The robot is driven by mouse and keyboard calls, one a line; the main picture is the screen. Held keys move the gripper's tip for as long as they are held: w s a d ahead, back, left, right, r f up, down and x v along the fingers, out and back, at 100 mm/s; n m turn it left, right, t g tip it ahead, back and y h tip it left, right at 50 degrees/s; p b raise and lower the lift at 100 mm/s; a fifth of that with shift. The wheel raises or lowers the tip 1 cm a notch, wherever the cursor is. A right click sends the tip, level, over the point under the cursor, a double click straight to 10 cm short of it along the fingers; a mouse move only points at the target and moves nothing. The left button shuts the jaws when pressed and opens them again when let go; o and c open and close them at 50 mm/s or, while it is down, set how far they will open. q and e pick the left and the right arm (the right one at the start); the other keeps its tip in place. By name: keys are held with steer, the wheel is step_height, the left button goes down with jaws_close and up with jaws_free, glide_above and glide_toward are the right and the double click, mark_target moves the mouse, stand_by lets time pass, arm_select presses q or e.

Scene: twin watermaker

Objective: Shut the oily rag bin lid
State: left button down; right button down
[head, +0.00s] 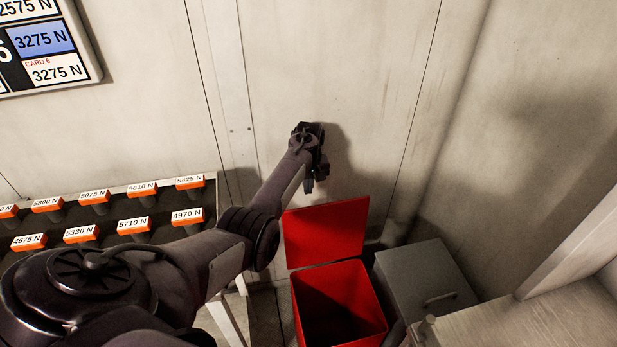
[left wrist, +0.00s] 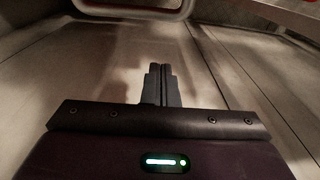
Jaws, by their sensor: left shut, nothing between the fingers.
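The red oily rag bin (head: 345,306) stands open on the floor right of centre in the head view. Its red lid (head: 327,231) is raised at the back, leaning up toward the wall. My left gripper (head: 309,186) is above the lid's top edge, near the wall, and looks apart from the lid. In the left wrist view the fingers of my left gripper (left wrist: 161,84) are together with nothing between them. My right gripper is not in view.
A grey box with a handle (head: 428,283) stands right of the bin. A pale wooden surface (head: 530,325) fills the lower right. On the left, a rack (head: 120,214) holds several orange-tagged items. A panel wall (head: 320,60) closes off the back.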

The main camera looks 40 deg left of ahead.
arm_select(q)
steer(key=shift+s+d+f+p, duration=0.4)
steer(key=shift+s+d+p, duration=0.2)
steer(key=shift+d+p, duration=0.1)
steer(key=shift+s+d+f+p, duration=0.35)
steer(key=shift+s+d+p, duration=0.25)
steer(key=shift+d+p, duration=0.1)
